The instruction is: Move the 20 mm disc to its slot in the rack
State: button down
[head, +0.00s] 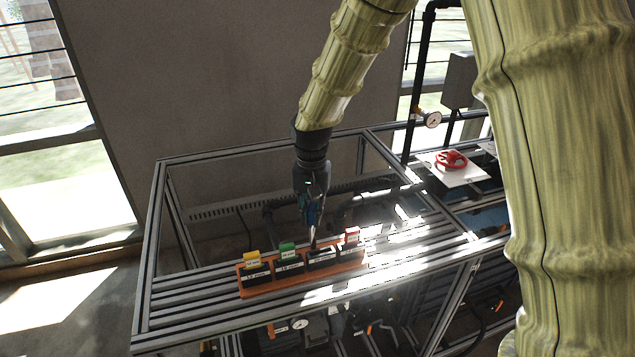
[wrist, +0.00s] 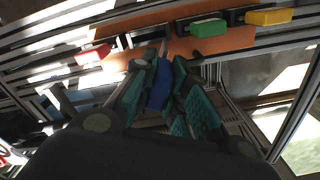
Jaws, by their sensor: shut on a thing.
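The orange rack (head: 305,271) sits on the slatted frame table and holds yellow (head: 252,258), green (head: 287,249) and red (head: 352,235) tabbed pieces. Its third slot (head: 320,254), between green and red, shows no coloured tab. My gripper (head: 312,222) is above that part of the rack, pointing down. In the wrist view, its teal-padded fingers are shut on a blue piece (wrist: 160,88), which I take to be the 20 mm disc. The disc's lower end is hard to see, so I cannot tell whether it touches the slot.
The table's metal slats (head: 190,300) are clear around the rack. A red handwheel (head: 450,160) and a pressure gauge (head: 432,119) stand at the right behind. Frame rails edge the table, and bright sun patches lie across it.

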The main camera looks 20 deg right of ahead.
notch_tip(320, 180, up, 6)
jog(key=s+f+m+p, duration=0.1)
jog(key=s+m+p, duration=0.1)
jog(key=m+p, duration=0.4)
jog(key=m+b, duration=0.2)
jog(key=m, duration=0.4)
send_over(321, 259)
jog(key=w, duration=0.1)
jog(key=shift+f, duration=1.85)
jog(key=shift+w+f+b, duration=0.2)
jog(key=shift+f+b, duration=0.25)
jog(key=shift+f, duration=0.8)
jog(key=shift+f, duration=0.2)
jog(key=shift+r+p, duration=0.2)
jog(key=shift+p, duration=0.15)
jog(key=shift+f, duration=0.4)
jog(key=shift+f+b, duration=0.3)
jog(key=shift+f, duration=0.05)
jog(key=shift+f+b, duration=1)
jog(key=shift+f, duration=1.5)
